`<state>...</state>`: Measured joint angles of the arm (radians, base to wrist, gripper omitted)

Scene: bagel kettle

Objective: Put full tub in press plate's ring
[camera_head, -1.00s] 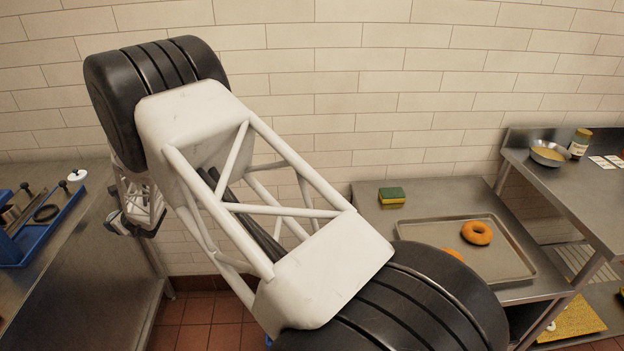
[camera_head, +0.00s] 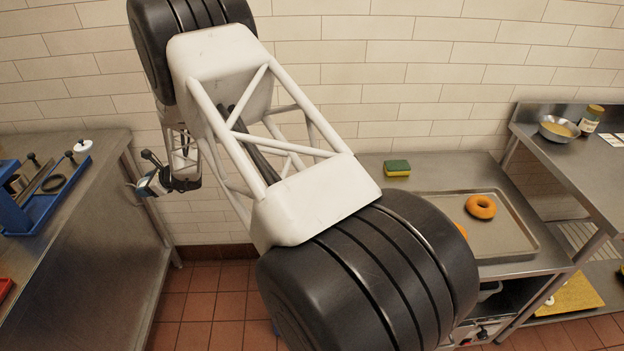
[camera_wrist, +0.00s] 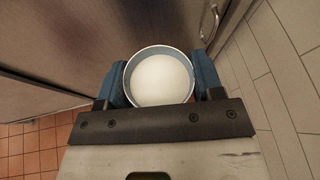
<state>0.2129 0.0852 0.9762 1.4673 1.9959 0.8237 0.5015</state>
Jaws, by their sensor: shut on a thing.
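My gripper (camera_head: 150,180) is shut on the tub (camera_wrist: 160,80). In the wrist view the tub is round with a pale blue rim, filled with something white, and sits between the two blue fingers. In the head view the gripper hangs off the right edge of the left counter, over the gap before the wall, and the tub is small there and hard to make out. The blue press (camera_head: 12,210) stands at the left edge of the head view, partly cut off. A dark ring (camera_head: 53,184) lies in its blue tray, apart from the gripper.
The left steel counter (camera_head: 95,215) has bare room right of the press. A red thing (camera_head: 4,289) shows at its left. The right counter holds a sponge (camera_head: 397,168) and a tray (camera_head: 500,235) with orange bagels (camera_head: 481,207). A bowl (camera_head: 558,128) stands on the far-right table.

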